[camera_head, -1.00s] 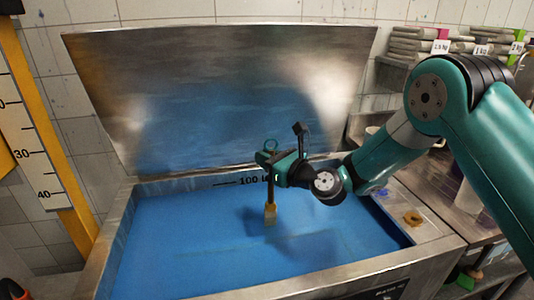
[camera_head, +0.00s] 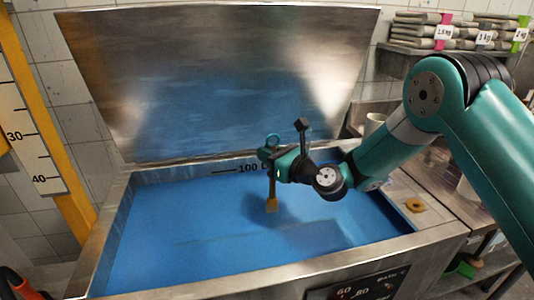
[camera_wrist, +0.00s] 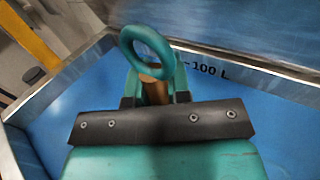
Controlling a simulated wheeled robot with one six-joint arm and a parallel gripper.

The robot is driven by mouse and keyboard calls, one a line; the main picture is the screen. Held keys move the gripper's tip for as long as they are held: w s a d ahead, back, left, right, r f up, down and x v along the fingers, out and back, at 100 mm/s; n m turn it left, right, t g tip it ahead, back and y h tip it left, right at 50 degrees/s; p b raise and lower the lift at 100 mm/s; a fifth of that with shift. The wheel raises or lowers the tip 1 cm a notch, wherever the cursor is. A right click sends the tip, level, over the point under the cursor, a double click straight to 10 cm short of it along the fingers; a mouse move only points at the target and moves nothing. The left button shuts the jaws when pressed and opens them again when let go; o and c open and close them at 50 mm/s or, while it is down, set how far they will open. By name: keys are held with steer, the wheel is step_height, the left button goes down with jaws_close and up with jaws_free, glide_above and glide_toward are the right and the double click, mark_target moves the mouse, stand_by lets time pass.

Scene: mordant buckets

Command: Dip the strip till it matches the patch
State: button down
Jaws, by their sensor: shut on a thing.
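My gripper (camera_head: 273,163) is shut on a teal ring-topped holder and hangs over the blue liquid (camera_head: 190,230) in the steel tub (camera_head: 112,225). In the wrist view my gripper (camera_wrist: 155,97) is closed around a brown shaft (camera_wrist: 153,90) under the teal ring (camera_wrist: 147,52). The strip's lower part is hidden there. I cannot make out a colour patch in either view.
The raised steel lid (camera_head: 215,85) stands behind the tub. A "100 L" mark (camera_head: 252,168) is on the tub's back wall. A yellow-edged scale (camera_head: 38,130) stands at left. A control panel (camera_head: 365,288) is on the front.

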step_height(320, 180, up, 15)
steer(key=p, duration=1.6)
steer(key=shift+d+r, duration=0.2)
steer(key=shift+d, duration=0.1)
stand_by(0.5)
stand_by(3.1)
